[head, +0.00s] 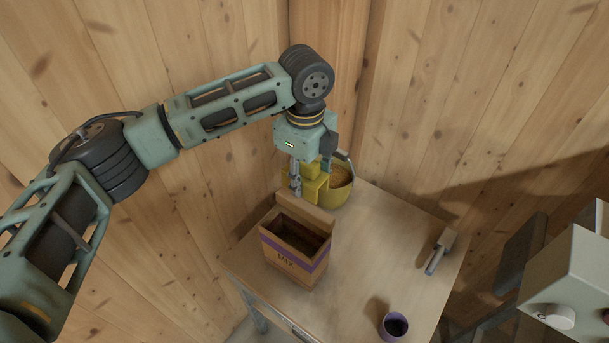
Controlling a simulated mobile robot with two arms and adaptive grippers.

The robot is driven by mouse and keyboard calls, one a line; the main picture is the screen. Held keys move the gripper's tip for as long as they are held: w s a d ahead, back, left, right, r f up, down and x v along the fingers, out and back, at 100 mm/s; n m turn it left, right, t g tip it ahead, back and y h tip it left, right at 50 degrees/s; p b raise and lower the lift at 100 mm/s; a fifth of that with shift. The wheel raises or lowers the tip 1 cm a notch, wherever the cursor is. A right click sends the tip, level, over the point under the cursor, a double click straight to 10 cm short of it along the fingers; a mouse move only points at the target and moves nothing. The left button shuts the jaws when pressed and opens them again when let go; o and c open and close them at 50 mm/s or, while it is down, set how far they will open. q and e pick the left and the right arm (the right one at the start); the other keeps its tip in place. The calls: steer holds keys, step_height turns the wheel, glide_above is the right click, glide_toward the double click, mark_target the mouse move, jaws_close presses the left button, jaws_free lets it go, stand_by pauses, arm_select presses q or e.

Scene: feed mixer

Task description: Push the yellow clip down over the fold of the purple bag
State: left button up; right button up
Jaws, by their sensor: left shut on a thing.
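My left gripper (309,183) points down just behind and above this flap. It is shut on the yellow clip (316,190), which is partly hidden by the fingers. The clip appears close to the flap's top, but I cannot tell whether they touch. My right gripper is out of view.
A yellow bucket (341,190) with grainy contents stands right behind the clip. A small tool with a wooden block (446,238) lies at the table's right. A purple cup (393,326) stands at the front. The table (375,250) is clear between them. A grey machine (575,270) is at far right.

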mark_target(305, 204)
arm_select(q)
steer(key=shift+w+f+p, duration=0.25)
steer(key=shift+f+p, duration=0.1)
steer(key=shift+s+f, duration=0.1)
steer(key=shift+f, duration=1)
steer(key=shift+f+b, duration=0.2)
steer(key=shift+b, duration=0.1)
steer(key=shift+f, duration=0.35)
steer(key=shift+f+b, duration=0.35)
steer(key=shift+f, duration=0.55)
steer(key=shift+f+b, duration=0.5)
steer(key=shift+f, duration=0.95)
steer(key=shift+f+b, duration=0.3)
steer(key=shift+f, duration=0.6)
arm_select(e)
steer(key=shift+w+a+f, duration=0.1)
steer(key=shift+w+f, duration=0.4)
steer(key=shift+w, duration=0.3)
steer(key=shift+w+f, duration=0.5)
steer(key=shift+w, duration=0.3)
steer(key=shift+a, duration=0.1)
